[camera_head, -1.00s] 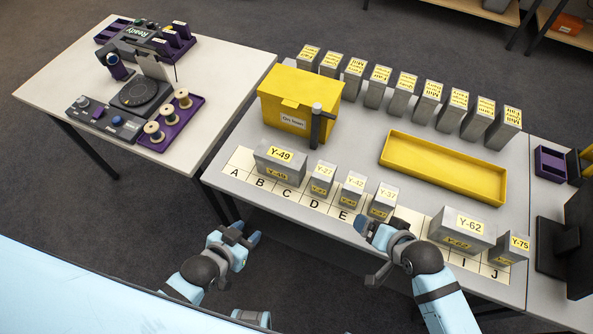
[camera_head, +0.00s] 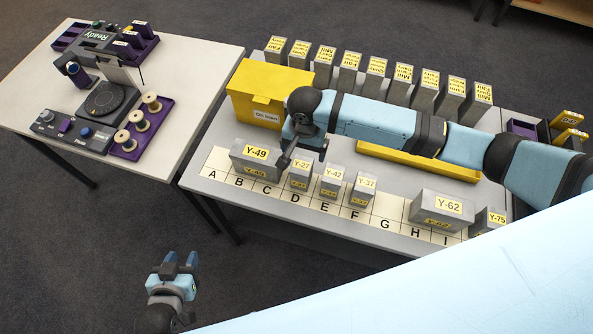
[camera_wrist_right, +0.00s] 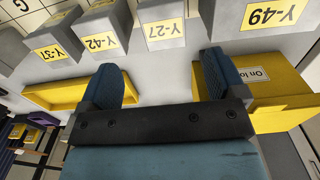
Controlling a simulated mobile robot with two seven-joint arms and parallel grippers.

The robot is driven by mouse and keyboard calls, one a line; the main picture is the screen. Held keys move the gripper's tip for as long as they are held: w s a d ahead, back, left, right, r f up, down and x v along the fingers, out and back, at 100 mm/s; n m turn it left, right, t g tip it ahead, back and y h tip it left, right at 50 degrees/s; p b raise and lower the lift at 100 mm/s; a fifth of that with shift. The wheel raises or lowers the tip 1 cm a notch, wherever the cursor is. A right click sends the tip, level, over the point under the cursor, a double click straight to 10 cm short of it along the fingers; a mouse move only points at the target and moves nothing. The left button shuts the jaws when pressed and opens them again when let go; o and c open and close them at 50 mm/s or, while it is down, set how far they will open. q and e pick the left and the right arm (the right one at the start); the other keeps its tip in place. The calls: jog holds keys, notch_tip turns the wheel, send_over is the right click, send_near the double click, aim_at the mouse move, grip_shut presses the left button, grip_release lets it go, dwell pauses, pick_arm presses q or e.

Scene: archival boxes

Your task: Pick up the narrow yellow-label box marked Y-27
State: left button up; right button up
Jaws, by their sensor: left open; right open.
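The narrow grey box with the yellow label Y-27 (camera_head: 300,172) stands upright on the lettered strip, between the wide Y-49 box (camera_head: 256,159) and the narrow Y-42 box (camera_head: 332,179). My right gripper (camera_head: 288,158) is above the table just behind Y-49 and Y-27, its fingers partly hidden by its own wrist. In the right wrist view, Y-27 (camera_wrist_right: 162,32) shows upside down beyond the gap between my open right fingers (camera_wrist_right: 170,78), with nothing between them. My left gripper (camera_head: 180,262) is open and empty, off the table's front at lower left.
Y-37 (camera_head: 363,189), Y-62 (camera_head: 441,208) and Y-75 (camera_head: 489,220) stand further right on the strip. A yellow bin (camera_head: 255,105) is behind at left. My right arm passes over the yellow tray (camera_head: 420,163). A row of grey boxes (camera_head: 376,75) lines the back.

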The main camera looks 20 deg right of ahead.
aim_at(302, 165)
jog(key=f, duration=0.5)
jog(key=f+p, duration=0.1)
jog(key=f, duration=0.4)
jog(key=shift+w+a+f, duration=0.1)
jog(key=shift+a+f, duration=0.1)
jog(key=shift+f, duration=0.2)
jog(key=shift+c, duration=0.2)
jog(key=c, duration=1.1)
